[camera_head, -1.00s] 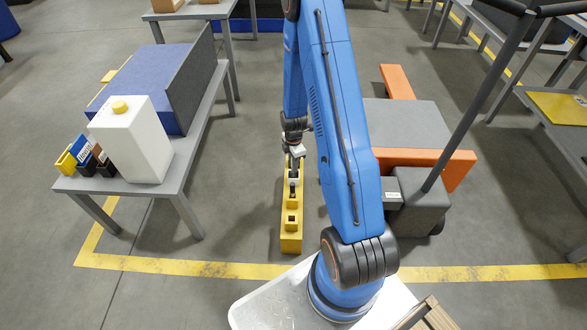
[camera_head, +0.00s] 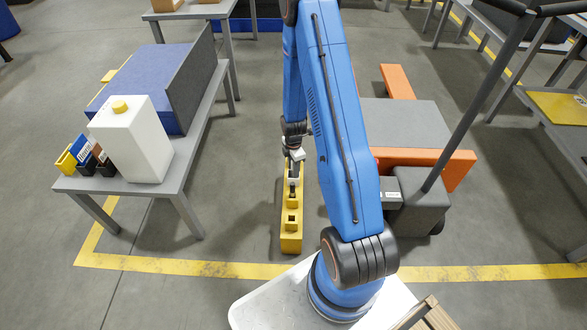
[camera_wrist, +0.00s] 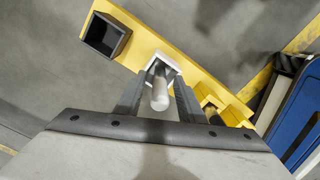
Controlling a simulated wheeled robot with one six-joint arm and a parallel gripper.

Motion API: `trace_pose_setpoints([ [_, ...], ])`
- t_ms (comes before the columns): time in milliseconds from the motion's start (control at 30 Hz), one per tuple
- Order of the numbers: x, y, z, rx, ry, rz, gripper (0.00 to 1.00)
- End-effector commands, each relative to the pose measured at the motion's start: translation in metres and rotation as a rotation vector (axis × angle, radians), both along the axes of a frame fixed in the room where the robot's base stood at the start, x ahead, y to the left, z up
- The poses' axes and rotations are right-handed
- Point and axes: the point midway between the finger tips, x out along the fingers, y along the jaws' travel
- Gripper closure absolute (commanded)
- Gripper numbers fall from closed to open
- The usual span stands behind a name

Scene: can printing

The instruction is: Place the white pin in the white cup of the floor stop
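The yellow floor stop (camera_head: 291,240) lies on the floor below my arm and crosses the wrist view (camera_wrist: 195,75) diagonally. Its white cup (camera_wrist: 172,61) is in the middle of the wrist view. The white pin (camera_wrist: 160,96) points toward the wrist camera, between the two dark fingers of my gripper (camera_wrist: 160,80). Its far end overlaps the cup; the fingers and the cup's wall hide how deep it sits. I cannot tell whether the fingers touch the pin. In the head view, my gripper (camera_head: 292,172) is low over the stop and the pin is too small to make out.
A black cup (camera_wrist: 105,35) sits at the stop's end at upper left in the wrist view. A grey table (camera_head: 187,195) with a white canister (camera_head: 135,145) stands left. An orange-and-grey cart (camera_head: 415,125) stands right. Open floor surrounds the stop's near end.

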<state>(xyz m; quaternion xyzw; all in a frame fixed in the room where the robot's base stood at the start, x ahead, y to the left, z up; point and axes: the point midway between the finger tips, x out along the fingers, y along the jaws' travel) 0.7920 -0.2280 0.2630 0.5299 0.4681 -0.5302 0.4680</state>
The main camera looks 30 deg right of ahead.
Motion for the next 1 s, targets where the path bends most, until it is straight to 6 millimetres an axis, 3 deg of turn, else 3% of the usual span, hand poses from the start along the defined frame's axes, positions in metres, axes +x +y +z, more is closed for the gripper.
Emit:
trace_pose_setpoints([
  [167,0.001,0.0,0.013,-0.001,-0.003,0.0,0.64],
  [700,0.001,0.0,0.093,-0.001,-0.004,0.0,0.64],
  [1000,0.0,0.0,0.119,0.0,-0.001,0.0,0.64],
])
